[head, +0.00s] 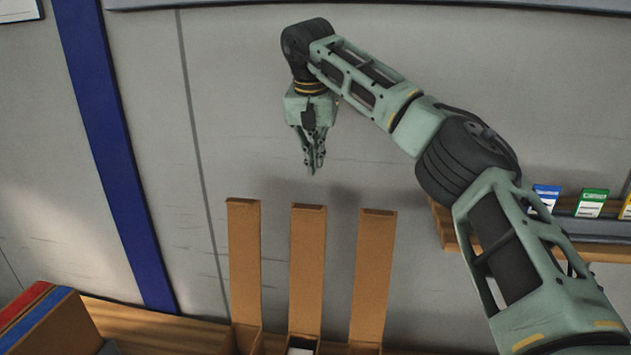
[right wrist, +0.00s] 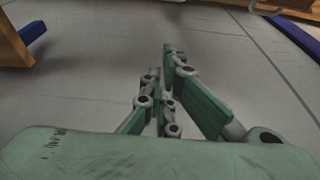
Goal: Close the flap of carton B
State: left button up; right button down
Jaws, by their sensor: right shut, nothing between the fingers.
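Three brown cartons stand in a row at the bottom of the head view, mostly cut off by the frame. Each has a tall flap standing upright: the left flap (head: 245,265), the middle flap (head: 307,270) and the right flap (head: 374,275). No letters show, so I cannot tell by a label which is carton B. My right gripper (head: 313,170) points down, shut and empty, above the middle flap's top edge and apart from it. Its closed fingers also show in the right wrist view (right wrist: 162,65). My left gripper is out of view.
A grey wall with a blue stripe (head: 112,150) stands behind. A wooden rack (head: 455,230) with small coloured cards (head: 590,203) is at the right, partly behind my right arm. A box with red and blue (head: 45,320) sits lower left. Space around the gripper is clear.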

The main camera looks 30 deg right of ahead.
notch_tip(320, 180, down, 8)
jog(key=s+p, duration=0.1)
jog(key=p, duration=0.2)
jog(key=shift+s+a+f, duration=0.15)
jog(key=shift+a+f, duration=0.05)
jog(key=shift+a, duration=0.25)
jog(key=shift+a, duration=0.1)
